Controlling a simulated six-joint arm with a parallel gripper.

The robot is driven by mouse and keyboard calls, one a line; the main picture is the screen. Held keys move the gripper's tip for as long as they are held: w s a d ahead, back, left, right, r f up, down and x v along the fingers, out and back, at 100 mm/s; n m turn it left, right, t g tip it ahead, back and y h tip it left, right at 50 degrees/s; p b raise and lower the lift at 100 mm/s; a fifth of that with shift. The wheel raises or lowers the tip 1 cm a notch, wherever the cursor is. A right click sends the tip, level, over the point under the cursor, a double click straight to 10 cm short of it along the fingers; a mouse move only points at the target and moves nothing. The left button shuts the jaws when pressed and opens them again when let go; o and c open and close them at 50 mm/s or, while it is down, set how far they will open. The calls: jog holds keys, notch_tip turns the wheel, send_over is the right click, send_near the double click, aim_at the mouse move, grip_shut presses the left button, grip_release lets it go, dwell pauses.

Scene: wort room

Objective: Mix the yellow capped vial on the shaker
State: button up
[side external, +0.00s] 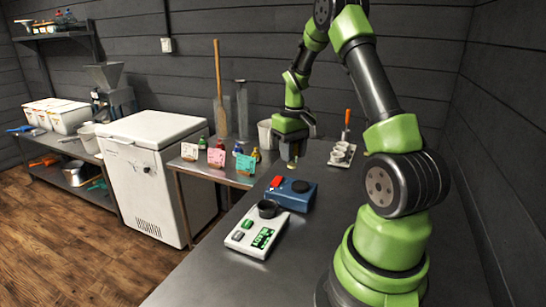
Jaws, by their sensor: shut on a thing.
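My gripper (291,157) points down above the far part of the steel bench, beyond the blue box. It is shut on a small, yellowish thing (292,164), which looks like the yellow capped vial; the jaws hide most of it. A white device (246,240) with a green display and buttons stands on the near bench, with a black round cup (267,209) at its far end. A blue box (291,196) with a red part and a dark round knob stands just behind it. I cannot tell for sure which of these is the shaker.
Small colored bottles (220,143) and white, pink and teal cards (216,157) stand on a side table. A holder with pale cups (342,153) and an orange-handled tool (347,120) stand right of my gripper. A white chest (150,165) stands left.

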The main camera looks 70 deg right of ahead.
jog(key=d, duration=0.1)
jog(key=s+d+f, duration=0.1)
jog(key=shift+s+d, duration=0.3)
jog(key=shift+f, duration=2.25)
jog(key=shift+f, duration=0.5)
dwell(2.2)
notch_tip(320, 180, up, 6)
dwell(0.7)
